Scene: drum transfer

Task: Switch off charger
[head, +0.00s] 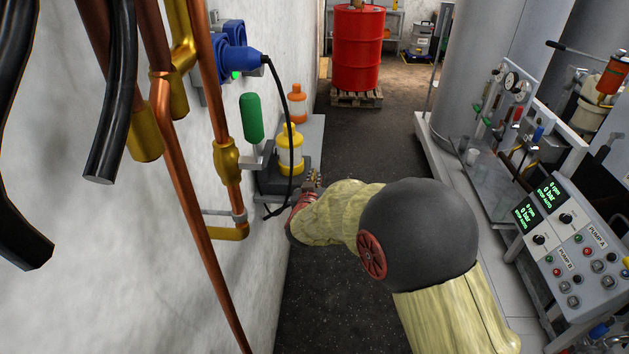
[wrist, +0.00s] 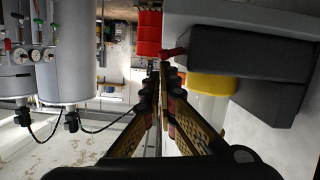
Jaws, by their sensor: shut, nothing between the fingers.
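The charger appears to be the dark grey box (head: 268,182) on a shelf by the left wall, partly hidden by a cable and yellow container. Dark box surfaces fill the upper right of the wrist view (wrist: 245,55). A small red part (wrist: 174,52) projects from the box's left end there, close to my fingertips; I cannot tell whether they touch. I cannot make out the switch's position. My gripper (head: 313,177) is beside the shelf in the head view. In the wrist view its fingers (wrist: 161,68) are closed together and empty.
A blue plug (head: 240,60) sits at the wall with a black cable (head: 290,130) hanging down. Copper pipes (head: 207,90) line the left wall. A yellow container (head: 290,150) stands by the box. A red drum (head: 357,50) stands beyond clear floor; a pump panel (head: 575,245) is right.

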